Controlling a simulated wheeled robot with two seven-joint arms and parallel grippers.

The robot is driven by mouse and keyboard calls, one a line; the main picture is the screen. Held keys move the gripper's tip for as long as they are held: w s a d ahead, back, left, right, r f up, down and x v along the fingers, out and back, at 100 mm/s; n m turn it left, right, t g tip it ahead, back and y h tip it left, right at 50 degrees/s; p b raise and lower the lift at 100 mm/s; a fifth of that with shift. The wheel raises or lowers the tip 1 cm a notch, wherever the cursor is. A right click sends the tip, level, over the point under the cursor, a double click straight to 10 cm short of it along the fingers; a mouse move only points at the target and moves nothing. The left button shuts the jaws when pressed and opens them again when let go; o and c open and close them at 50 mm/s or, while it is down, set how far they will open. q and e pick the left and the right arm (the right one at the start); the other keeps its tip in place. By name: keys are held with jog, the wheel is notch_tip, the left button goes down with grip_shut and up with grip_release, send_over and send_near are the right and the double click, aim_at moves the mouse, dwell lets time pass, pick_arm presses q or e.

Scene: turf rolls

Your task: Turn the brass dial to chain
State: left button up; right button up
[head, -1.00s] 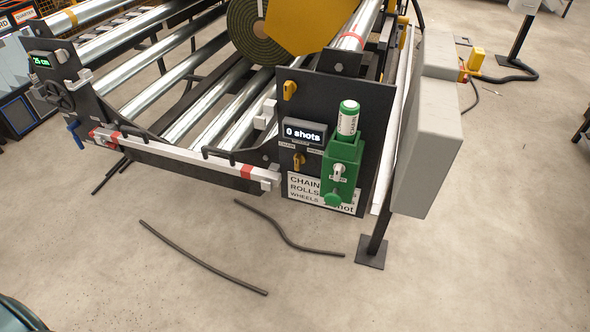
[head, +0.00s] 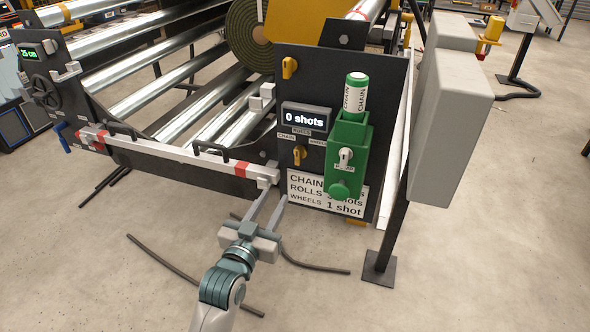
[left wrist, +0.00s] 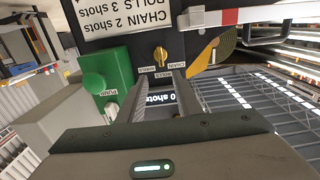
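The brass dial (head: 299,155) sits on the dark panel below the "0 shots" display. Its handle stands about upright, towards the ROLLS label above it; CHAIN is to its left and WHEELS to its right. The dial also shows in the upside-down left wrist view (left wrist: 160,54), just beyond my fingertips. My left gripper (head: 274,197) is open and empty, fingers apart, below and in front of the dial in the head view. It also shows in the left wrist view (left wrist: 160,82). I see no contact with the dial. My right gripper is not in view.
A green pump (head: 346,160) with a CHAIN-labelled bottle (head: 355,95) stands right of the dial. Another brass knob (head: 289,67) is above the display (head: 305,117). A red-and-white bar (head: 185,155) ends left of the panel. A grey box (head: 448,115) stands at the right.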

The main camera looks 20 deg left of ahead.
aim_at(297, 157)
pick_arm(q)
jog(key=shift+r, duration=0.25)
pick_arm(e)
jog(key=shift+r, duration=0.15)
pick_arm(q)
jog(key=shift+w, duration=0.1)
